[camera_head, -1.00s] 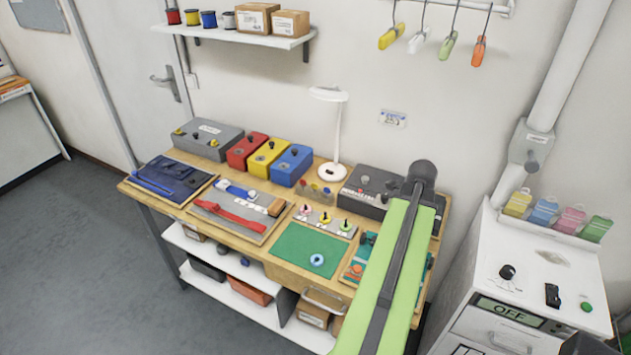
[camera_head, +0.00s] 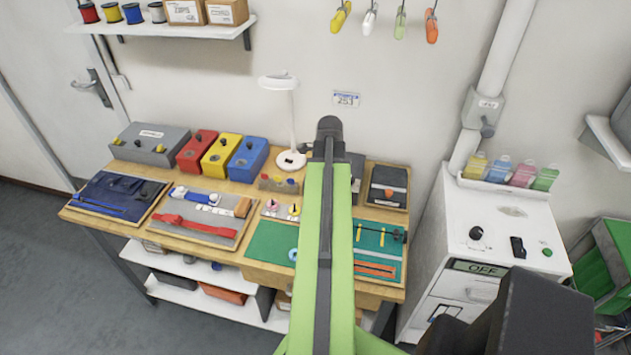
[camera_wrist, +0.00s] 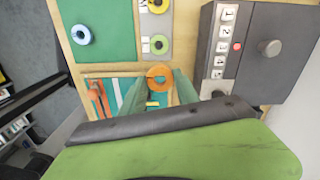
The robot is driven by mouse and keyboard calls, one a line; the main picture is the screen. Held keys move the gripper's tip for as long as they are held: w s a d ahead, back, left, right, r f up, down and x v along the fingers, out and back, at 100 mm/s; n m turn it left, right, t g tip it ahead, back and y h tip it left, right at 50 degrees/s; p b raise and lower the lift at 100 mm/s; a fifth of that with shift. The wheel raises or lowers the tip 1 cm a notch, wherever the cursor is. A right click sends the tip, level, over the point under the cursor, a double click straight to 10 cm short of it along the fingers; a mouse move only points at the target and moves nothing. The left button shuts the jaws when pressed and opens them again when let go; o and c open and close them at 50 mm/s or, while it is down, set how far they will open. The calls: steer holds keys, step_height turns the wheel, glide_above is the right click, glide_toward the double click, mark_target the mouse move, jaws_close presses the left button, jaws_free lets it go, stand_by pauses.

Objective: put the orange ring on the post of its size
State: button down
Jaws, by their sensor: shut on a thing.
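My gripper (camera_wrist: 158,82) is shut on the orange ring (camera_wrist: 158,75) in the wrist view, with the ring between its fingertips. The ring is in front of the post board's near end; its height above the table is unclear. The post board (camera_wrist: 147,28) carries a yellow ring (camera_wrist: 158,5) and a yellow-green ring (camera_wrist: 158,45) around dark posts. In the head view, my arm hides the gripper, the orange ring and part of the post board (camera_head: 270,213). A pink ring (camera_head: 272,206) shows there on the left post.
A blue ring (camera_wrist: 81,35) lies on the green mat (camera_wrist: 105,15). A dark grey box (camera_wrist: 265,25) with a knob is right of the post board in the wrist view. The teal board (camera_head: 390,238) with tools lies right of my arm. A white lamp (camera_head: 291,158) stands at the back.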

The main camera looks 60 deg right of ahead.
steer(key=shift+n, duration=0.6)
steer(key=w+f+b, duration=0.1)
steer(key=b, duration=0.1)
steer(key=w+f+b, duration=0.1)
steer(key=f+b, duration=0.1)
steer(key=w+a+f+b, duration=0.1)
steer(key=f+b, duration=0.1)
steer(key=shift+w+a+f, duration=0.1)
steer(key=shift+w+f, duration=0.05)
steer(key=shift+w, duration=0.1)
steer(key=shift+f+b, duration=0.85)
stand_by(1.7)
steer(key=shift+c, duration=2.2)
jaws_free()
steer(key=shift+s, duration=0.1)
steer(key=shift+r, duration=0.1)
step_height(320, 180, up, 7)
steer(key=p, duration=0.7)
